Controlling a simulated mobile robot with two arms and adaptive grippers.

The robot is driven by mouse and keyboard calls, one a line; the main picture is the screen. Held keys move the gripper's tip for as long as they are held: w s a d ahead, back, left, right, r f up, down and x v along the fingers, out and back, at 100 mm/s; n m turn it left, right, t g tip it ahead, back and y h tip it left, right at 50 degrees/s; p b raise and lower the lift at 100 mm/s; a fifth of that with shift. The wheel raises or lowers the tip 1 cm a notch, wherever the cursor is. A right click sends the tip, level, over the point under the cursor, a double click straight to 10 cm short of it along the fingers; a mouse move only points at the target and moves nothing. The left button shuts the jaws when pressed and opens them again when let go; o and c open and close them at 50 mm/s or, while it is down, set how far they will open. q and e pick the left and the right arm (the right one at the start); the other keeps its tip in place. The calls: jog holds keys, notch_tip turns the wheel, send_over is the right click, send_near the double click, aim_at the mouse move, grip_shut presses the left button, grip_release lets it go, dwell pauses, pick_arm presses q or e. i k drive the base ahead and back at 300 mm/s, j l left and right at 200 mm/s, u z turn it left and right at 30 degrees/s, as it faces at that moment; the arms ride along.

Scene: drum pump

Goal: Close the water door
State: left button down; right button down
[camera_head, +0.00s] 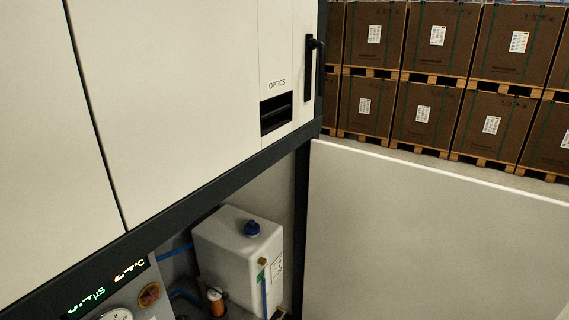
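The water door (440,235) is a large pale panel at the lower right. It stands open, swung out to the right of the dark cabinet post. The lower compartment (275,190) is exposed. Neither of my grippers shows in this view.
The white upper cabinet door marked OPTICS (190,90) is shut and has a black handle (314,68). A control panel (115,295) with green digits is at lower left. Stacked brown boxes on pallets (430,75) stand behind the door.

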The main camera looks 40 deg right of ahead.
aim_at(388, 238)
jog(key=k+l+u, duration=0.15)
jog(key=k+l, duration=0.4)
jog(key=l, duration=0.25)
jog(key=k+l+u, duration=0.1)
jog(key=k+l, duration=0.5)
jog(key=k+l+u, duration=0.1)
jog(key=l, duration=0.35)
jog(key=k+l+u, duration=0.1)
jog(key=l, duration=0.3)
jog(key=k+l+u, duration=0.1)
jog(key=k+l, duration=0.15)
jog(key=l, duration=0.15)
jog(key=k+l+u, duration=0.1)
jog(key=l, duration=0.3)
jog(key=k+l+u, duration=0.1)
jog(key=k+l, duration=0.2)
jog(key=k+l+u, duration=0.1)
jog(key=l, duration=0.35)
jog(key=i+l+u, duration=0.15)
jog(key=l, duration=0.6)
jog(key=l+u, duration=0.15)
jog(key=l, duration=0.55)
